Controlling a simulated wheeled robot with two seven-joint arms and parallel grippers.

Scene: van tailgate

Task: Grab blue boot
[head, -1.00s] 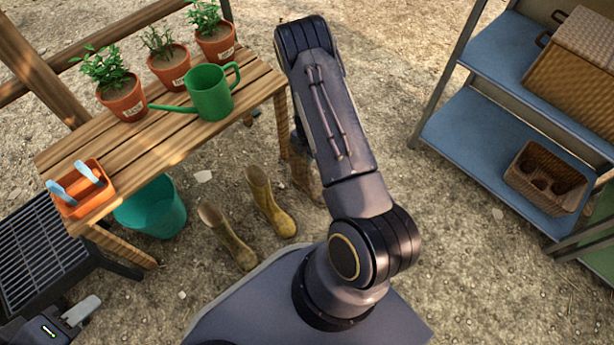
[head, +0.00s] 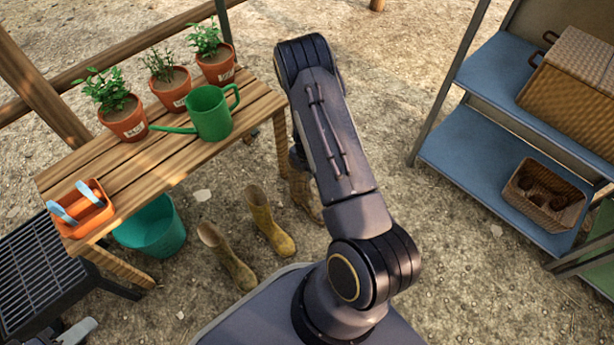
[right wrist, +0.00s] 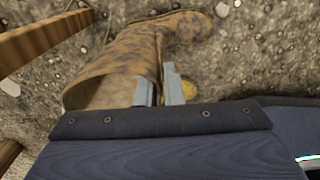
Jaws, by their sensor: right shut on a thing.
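A brown, dark-mottled boot (right wrist: 125,65) fills the upper part of the right wrist view; its open top faces lower left and its foot points right. My right gripper (right wrist: 160,88) is shut on the boot's shaft near the rim. In the head view the same boot (head: 308,198) shows only in part behind my right arm, which hides the right gripper. No boot looks blue. My left gripper (head: 78,332) is barely in frame at the bottom left.
A slatted wooden bench (head: 150,165) holds potted plants, a green watering can (head: 210,115) and an orange caddy (head: 82,210). A teal bucket (head: 152,228) stands below it. A blue shelf unit (head: 480,165) with baskets is at right.

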